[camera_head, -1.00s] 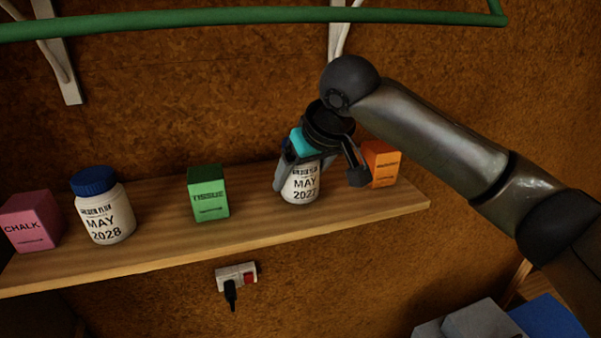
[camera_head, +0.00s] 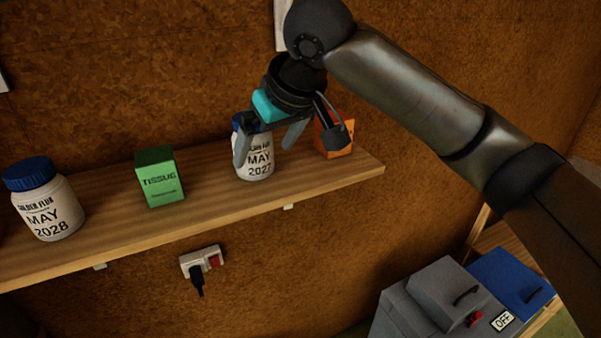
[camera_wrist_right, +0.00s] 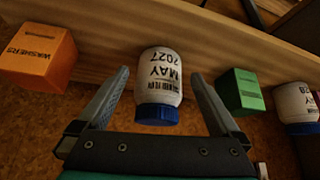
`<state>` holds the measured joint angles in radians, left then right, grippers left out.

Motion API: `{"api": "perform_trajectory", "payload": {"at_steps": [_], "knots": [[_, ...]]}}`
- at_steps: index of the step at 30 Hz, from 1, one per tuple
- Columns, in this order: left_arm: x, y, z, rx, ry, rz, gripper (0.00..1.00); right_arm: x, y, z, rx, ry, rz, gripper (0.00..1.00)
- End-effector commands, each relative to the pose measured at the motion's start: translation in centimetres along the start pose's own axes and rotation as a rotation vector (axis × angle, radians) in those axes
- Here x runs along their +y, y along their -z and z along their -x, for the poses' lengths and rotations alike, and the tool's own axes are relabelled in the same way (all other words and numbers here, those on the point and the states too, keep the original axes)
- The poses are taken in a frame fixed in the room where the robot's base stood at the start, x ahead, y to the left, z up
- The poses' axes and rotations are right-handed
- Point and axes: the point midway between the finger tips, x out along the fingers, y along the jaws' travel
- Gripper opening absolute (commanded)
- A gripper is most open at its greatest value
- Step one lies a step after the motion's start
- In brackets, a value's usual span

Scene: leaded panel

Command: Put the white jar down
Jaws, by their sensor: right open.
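The white jar (camera_head: 255,158) with a blue lid and a "MAY 2027" label stands upright on the wooden shelf (camera_head: 105,238). In the right wrist view the jar (camera_wrist_right: 159,78) lies between the two spread fingers, with gaps on both sides. My right gripper (camera_head: 268,148) is open at the jar, and its fingers partly cover the jar's lid in the head view. It also shows open in the right wrist view (camera_wrist_right: 158,90). A second white jar (camera_head: 47,210), labelled "MAY 2028", stands at the left of the shelf. My left gripper is not in view.
A green tissue box (camera_head: 160,178) stands left of the jar and an orange box (camera_head: 340,140) stands right of it, close to my gripper. A power socket (camera_head: 202,261) is below the shelf. A grey machine marked "OFF" (camera_head: 425,295) and a blue box (camera_head: 512,280) are lower right.

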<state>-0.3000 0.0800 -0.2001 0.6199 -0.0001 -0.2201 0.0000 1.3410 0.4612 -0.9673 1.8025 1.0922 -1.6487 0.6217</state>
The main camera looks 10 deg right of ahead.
Motion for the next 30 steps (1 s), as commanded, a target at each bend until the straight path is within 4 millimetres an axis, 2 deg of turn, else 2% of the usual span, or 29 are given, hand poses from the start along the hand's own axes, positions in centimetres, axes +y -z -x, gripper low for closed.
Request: {"api": "perform_trajectory", "payload": {"at_steps": [9,15,21,30], "knots": [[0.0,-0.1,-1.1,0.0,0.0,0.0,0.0,0.1,-4.4,2.7,0.001,-0.001,0.0,1.0],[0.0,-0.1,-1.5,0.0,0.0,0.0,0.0,0.0,-6.6,4.2,0.002,-0.001,0.0,1.0],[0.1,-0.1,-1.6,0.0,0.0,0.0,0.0,0.0,-7.8,5.0,0.001,-0.001,0.0,1.0],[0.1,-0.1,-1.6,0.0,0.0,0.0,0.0,0.0,-7.9,5.1,0.0,-0.001,-0.001,1.0]]}}
